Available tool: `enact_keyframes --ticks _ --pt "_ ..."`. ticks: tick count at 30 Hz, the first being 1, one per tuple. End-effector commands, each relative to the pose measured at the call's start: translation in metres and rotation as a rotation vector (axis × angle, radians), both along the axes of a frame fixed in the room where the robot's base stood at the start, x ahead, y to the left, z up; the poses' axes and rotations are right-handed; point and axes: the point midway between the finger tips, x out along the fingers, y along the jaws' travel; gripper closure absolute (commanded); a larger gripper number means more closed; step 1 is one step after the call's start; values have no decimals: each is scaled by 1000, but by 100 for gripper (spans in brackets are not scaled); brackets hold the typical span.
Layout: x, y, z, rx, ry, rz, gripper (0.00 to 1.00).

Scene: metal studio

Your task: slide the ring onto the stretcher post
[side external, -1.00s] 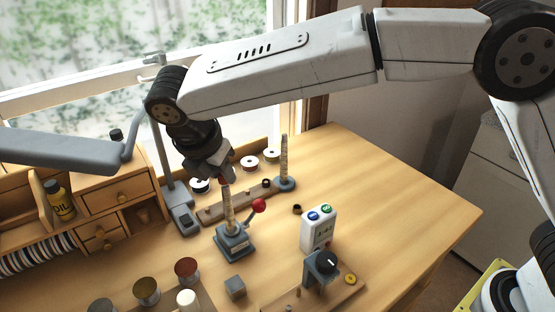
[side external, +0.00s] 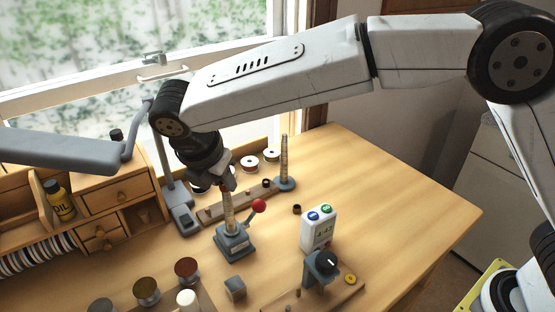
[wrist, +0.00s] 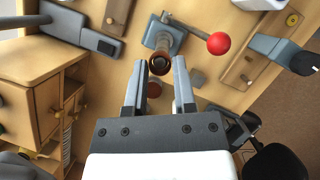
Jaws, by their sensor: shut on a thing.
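The stretcher post (side external: 229,212) is a pale, marked, tapered upright on a grey base (side external: 235,242) with a red-knobbed lever (side external: 258,206). My gripper (side external: 225,184) points down right at the top of the post. In the wrist view, my gripper (wrist: 160,64) has its fingers either side of a small reddish-brown ring (wrist: 160,62), with the post's base beyond it. The ring shows only as a small reddish patch between the fingertips in the side view. It is in line with the post top. I cannot tell whether it is around the tip or just above it.
A second tapered post (side external: 284,160) stands behind on a round base. A white box with buttons (side external: 318,228) and a dark-knobbed device (side external: 321,266) are to the right. A grey lamp arm (side external: 60,146) and wooden drawers (side external: 117,193) are left. The table's right side is clear.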

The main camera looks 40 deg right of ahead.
Motion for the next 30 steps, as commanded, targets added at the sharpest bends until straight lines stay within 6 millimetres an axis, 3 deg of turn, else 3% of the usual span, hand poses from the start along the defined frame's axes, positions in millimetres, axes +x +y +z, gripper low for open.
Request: enact_keyframes --ticks 29,30 --pt "0 0 -12 -1 1 1 100" --pt "0 0 -12 0 1 0 60"
